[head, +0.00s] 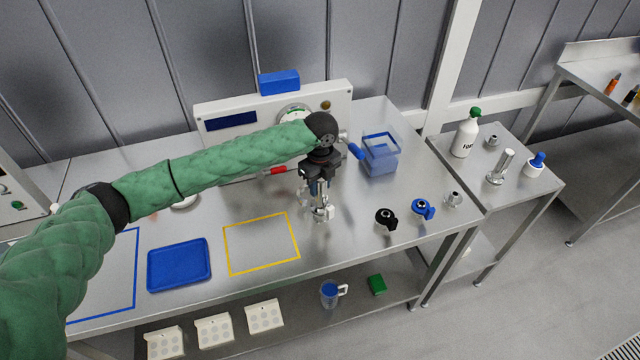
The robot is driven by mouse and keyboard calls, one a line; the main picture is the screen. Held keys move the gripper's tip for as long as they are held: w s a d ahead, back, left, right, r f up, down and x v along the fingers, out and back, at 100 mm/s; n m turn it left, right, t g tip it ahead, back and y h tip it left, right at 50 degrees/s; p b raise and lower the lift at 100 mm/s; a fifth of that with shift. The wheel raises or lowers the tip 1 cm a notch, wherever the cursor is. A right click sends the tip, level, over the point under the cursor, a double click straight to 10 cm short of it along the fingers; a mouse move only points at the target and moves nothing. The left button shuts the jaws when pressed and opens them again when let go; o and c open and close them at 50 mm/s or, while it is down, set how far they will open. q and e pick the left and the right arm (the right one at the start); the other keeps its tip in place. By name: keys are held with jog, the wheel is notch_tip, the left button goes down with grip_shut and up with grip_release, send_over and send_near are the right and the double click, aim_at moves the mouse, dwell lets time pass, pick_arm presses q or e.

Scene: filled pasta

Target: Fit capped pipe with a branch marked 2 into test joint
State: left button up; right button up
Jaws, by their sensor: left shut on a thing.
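My left gripper (318,188) is shut on a shiny metal pipe piece (321,206), held upright over the steel table right of the yellow outline. A small white part shows at its lower right; any mark 2 cannot be read. My fingers hide its upper part. A test panel (225,108) stands at the back, with a dark screen, a round gauge (293,114), a red handle (278,171) and a blue handle (357,151) in front. My left arm covers much of the front, so I cannot make out the test joint. My right gripper is not in view.
A blue tray (179,287) and a yellow outline (262,270) are at the front. A clear blue bin (396,151) stands back right. Black (385,217) and blue (423,208) ring fittings and a metal fitting (453,200) lie at the right. Bottles stand on the side table.

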pick_arm(q)
jog(key=shift+s+f, duration=0.1)
jog(key=shift+f, duration=0.1)
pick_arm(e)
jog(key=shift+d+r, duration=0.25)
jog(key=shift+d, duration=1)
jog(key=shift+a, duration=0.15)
